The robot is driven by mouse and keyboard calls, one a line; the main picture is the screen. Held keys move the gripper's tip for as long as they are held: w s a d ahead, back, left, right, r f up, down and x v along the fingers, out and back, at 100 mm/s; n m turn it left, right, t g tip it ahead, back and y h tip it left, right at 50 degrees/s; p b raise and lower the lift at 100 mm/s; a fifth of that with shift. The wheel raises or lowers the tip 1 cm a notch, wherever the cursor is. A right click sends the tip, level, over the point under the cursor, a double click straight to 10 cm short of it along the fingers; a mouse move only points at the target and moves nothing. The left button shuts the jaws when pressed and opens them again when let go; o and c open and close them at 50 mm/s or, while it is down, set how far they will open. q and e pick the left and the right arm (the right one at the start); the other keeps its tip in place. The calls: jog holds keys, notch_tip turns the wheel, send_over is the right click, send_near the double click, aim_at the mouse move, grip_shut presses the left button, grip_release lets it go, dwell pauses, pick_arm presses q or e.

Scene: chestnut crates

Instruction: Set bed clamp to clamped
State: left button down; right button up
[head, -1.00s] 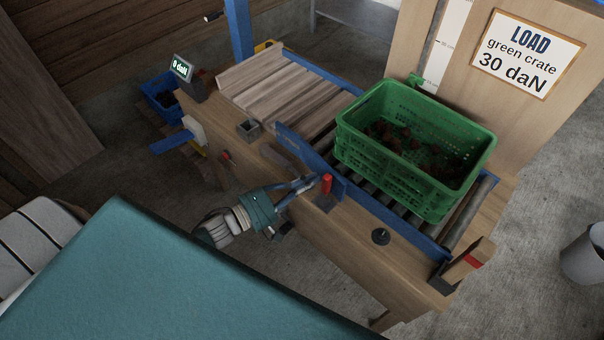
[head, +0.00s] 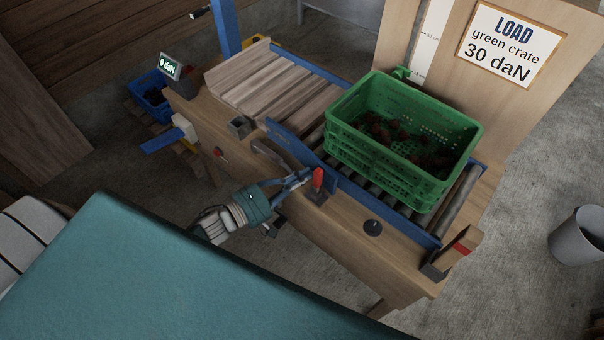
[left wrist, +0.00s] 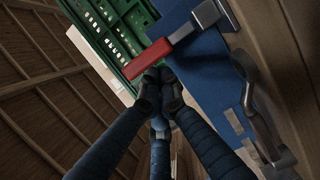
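The bed clamp has a red handle (head: 318,178) and stands on the front wooden rail of the bed, against the blue side plate (head: 290,147). In the left wrist view its red grip (left wrist: 148,59) runs out from a grey metal arm (left wrist: 199,24). My left gripper (head: 305,178) is right beside the red handle, on its left in the head view. In the left wrist view the fingertips (left wrist: 160,82) are together at the grip's edge, with nothing visible between them; whether they touch it I cannot tell. My right gripper is not in view.
A green crate (head: 345,140) with brown contents sits on the rollers behind the clamp. A grey curved handle (head: 268,150) lies left of the clamp, and a black knob (head: 373,228) is to its right. A display (head: 170,66) reads 0 daN.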

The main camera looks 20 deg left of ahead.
aim_at(318, 180)
pick_arm(q)
jog(key=shift+d+r, duration=0.1)
jog(key=shift+r, duration=0.05)
jog(key=d+m+p, duration=0.2)
jog(key=p, duration=0.1)
jog(key=d+r+m+p, duration=0.1)
jog(key=m+p, duration=0.1)
jog(key=shift+s+g+y, duration=0.3)
jog(key=shift+s+y, duration=0.1)
jog(key=shift+s+d+m+p, duration=0.1)
jog(key=shift+d+m+p, duration=0.15)
jog(key=shift+m+p, duration=0.2)
jog(key=d+m, duration=0.1)
jog(key=d+f+m+y+p, duration=0.1)
jog(key=m, duration=0.1)
jog(key=s+d+f+m+y+p, duration=0.1)
jog(key=m, duration=0.1)
jog(key=shift+d, duration=0.4)
jog(key=shift+s+d+f, duration=0.15)
jog(key=shift+d+f, duration=0.1)
jog(key=shift+d, duration=0.1)
